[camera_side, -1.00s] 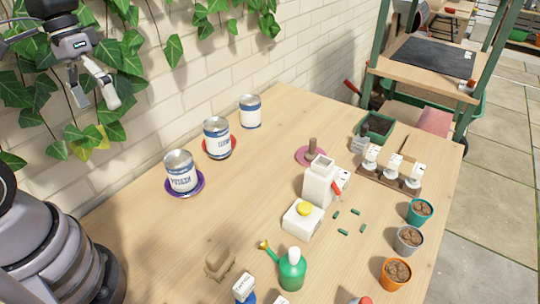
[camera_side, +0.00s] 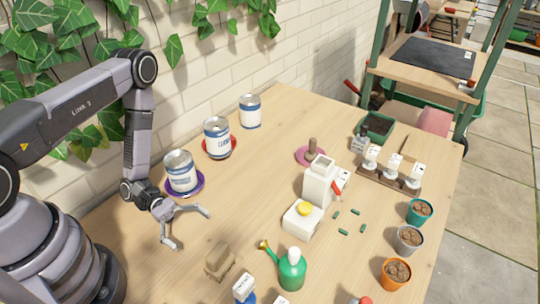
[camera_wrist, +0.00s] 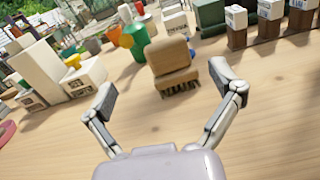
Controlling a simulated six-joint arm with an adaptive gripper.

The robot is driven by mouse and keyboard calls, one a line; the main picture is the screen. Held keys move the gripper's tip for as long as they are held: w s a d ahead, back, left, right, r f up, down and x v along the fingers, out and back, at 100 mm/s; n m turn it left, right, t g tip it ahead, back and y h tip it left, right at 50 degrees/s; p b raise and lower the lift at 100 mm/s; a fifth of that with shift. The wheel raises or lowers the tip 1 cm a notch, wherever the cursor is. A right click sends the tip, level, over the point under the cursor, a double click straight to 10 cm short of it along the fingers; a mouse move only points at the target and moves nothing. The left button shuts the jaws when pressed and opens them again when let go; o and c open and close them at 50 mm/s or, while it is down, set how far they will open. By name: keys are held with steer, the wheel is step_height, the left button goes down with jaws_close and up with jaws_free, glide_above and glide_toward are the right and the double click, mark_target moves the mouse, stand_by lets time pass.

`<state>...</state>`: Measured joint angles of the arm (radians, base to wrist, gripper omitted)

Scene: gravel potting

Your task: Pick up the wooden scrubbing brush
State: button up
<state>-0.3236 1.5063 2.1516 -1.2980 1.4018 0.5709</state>
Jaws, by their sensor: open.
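The wooden scrubbing brush (camera_side: 219,261) stands on the near part of the table, left of the green watering can. In the wrist view the brush (camera_wrist: 173,68) is a tan block with dark bristles facing down, upper middle of the picture. My gripper (camera_side: 192,228) is low over the table, just beyond and left of the brush in the side view. In the wrist view my gripper (camera_wrist: 163,88) has its fingers spread wide with nothing between them, and the brush lies ahead, just past the fingertips.
The green watering can (camera_side: 292,270) stands right of the brush, with a blue-and-white bottle (camera_side: 244,288) in front. A white box with a yellow knob (camera_side: 303,218) is farther back. A can (camera_side: 181,172) on a purple saucer (camera_side: 199,189) stands close behind my gripper.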

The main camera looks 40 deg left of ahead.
mark_target(218, 258)
steer(key=shift+s+d+f+n+t, duration=0.15)
steer(key=shift+s+f+n+t, duration=0.2)
steer(key=shift+f, duration=0.3)
steer(key=shift+s+d+f+n+t, duration=0.2)
steer(key=shift+f+n+t, duration=0.25)
steer(key=shift+f, duration=0.15)
steer(key=shift+d+f, duration=0.1)
steer(key=shift+d, duration=0.15)
steer(key=shift+w+d, duration=0.15)
steer(key=shift+d, duration=1.55)
steer(key=shift+w+d, duration=0.15)
steer(key=shift+d, duration=1.55)
steer(key=c, duration=1.3)
